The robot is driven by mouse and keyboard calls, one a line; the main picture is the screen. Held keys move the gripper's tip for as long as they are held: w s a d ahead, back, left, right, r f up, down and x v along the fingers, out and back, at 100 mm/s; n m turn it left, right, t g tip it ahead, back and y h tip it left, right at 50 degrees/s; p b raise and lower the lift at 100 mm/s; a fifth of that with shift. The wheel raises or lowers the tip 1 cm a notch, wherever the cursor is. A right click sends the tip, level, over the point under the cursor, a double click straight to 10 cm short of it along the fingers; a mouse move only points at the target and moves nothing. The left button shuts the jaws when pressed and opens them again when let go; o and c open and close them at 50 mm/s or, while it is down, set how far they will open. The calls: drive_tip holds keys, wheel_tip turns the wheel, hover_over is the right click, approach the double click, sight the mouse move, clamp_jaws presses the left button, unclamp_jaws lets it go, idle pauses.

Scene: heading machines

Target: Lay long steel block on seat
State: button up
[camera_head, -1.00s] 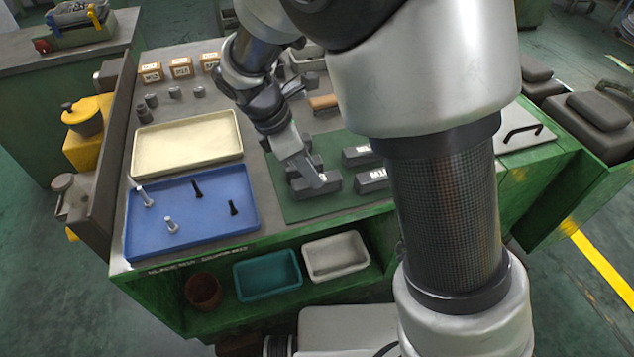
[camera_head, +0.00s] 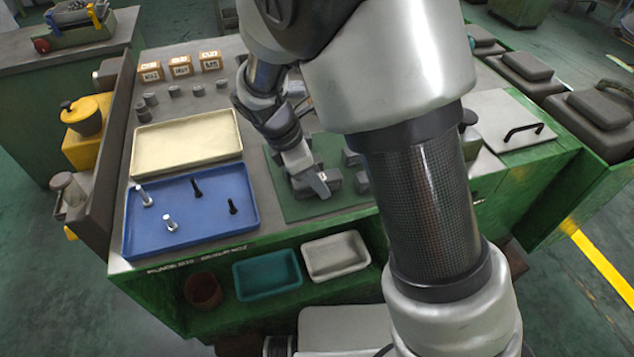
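Several dark grey steel blocks lie on a green mat (camera_head: 300,209) on the bench. One block (camera_head: 334,178) sits right at my gripper (camera_head: 319,184). Another block (camera_head: 350,157) and a third block (camera_head: 362,183) lie to the right, partly covered by my arm. My gripper points down at the left block group; its fingers are small and partly hidden, so I cannot tell whether they hold a block. I cannot make out which block is the long one, or which place is the seat.
A cream tray (camera_head: 187,141) and a blue tray (camera_head: 150,240) with several bolts lie left of the mat. Small labelled boxes (camera_head: 181,67) stand behind. Teal (camera_head: 267,275) and white (camera_head: 335,256) bins sit on the lower shelf. My arm covers the bench's right middle.

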clamp_jaws()
